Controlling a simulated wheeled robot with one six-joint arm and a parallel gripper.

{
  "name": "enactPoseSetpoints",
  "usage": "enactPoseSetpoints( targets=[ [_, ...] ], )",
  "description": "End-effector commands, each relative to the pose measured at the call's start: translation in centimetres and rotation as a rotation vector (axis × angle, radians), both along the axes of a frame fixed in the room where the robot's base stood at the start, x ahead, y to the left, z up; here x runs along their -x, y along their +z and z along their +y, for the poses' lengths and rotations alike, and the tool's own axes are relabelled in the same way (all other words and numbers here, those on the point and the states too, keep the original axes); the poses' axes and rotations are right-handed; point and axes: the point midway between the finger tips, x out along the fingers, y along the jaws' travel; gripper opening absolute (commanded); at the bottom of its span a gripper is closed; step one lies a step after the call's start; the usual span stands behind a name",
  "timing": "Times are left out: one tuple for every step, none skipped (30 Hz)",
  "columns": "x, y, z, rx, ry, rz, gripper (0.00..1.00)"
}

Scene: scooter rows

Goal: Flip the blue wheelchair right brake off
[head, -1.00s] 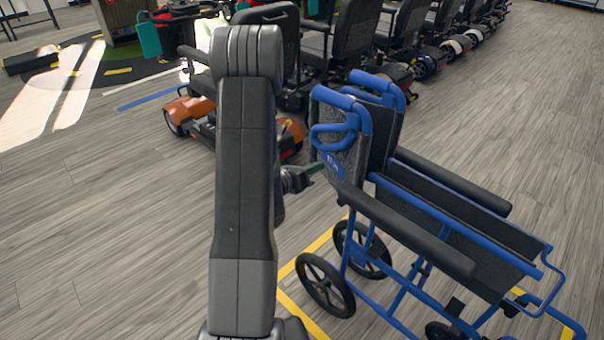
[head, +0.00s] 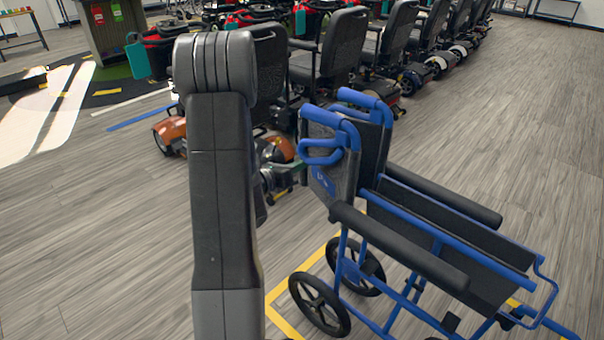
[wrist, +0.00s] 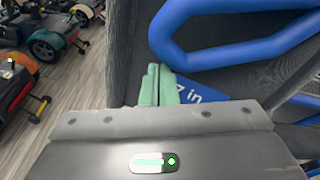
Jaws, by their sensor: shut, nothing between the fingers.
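My gripper (wrist: 158,84) has green fingers pressed together and empty, just in front of the backrest, below the handle loop. I cannot tell whether they touch it. In the head view my gripper (head: 292,168) is small, beside the left side of the backrest. I cannot make out the right brake in either view.
Yellow floor lines (head: 283,318) run around the wheelchair's wheels. An orange scooter (head: 170,133) stands behind my arm, and a row of black-seated scooters (head: 335,45) runs to the back right. The wooden floor is open at the left and far right.

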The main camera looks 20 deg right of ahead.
Motion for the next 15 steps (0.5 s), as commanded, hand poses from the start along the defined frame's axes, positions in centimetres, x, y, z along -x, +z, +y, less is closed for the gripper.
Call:
enactPoseSetpoints(
  targets=[
    [-0.8,0.8,0.3,-0.015,0.004,-0.055,0.00],
    [-1.2,1.2,0.5,-0.028,0.004,-0.086,0.00],
    [-1.6,1.9,0.7,-0.045,0.003,-0.127,0.00],
    [-1.9,2.3,0.8,-0.057,0.003,-0.156,0.00],
    [-2.2,2.8,0.9,-0.068,0.003,-0.184,0.00],
    [-2.5,3.3,1.1,-0.084,0.003,-0.216,0.00],
    [-2.7,3.7,1.2,-0.093,0.002,-0.240,0.00],
    [-2.9,4.1,1.2,-0.101,0.002,-0.260,0.00],
    [-3.1,4.5,1.3,-0.112,0.002,-0.282,0.00],
    [-3.2,4.8,1.4,-0.118,0.002,-0.297,0.00],
    [-3.3,5.0,1.4,-0.123,0.001,-0.309,0.00],
    [-3.4,5.2,1.4,-0.129,0.001,-0.319,0.00],
    [-3.4,5.3,1.4,-0.131,0.000,-0.325,0.00],
    [-3.5,5.4,1.4,-0.134,0.000,-0.329,0.00],
    [-3.5,5.5,1.4,-0.135,0.000,-0.332,0.00]
  ],
)
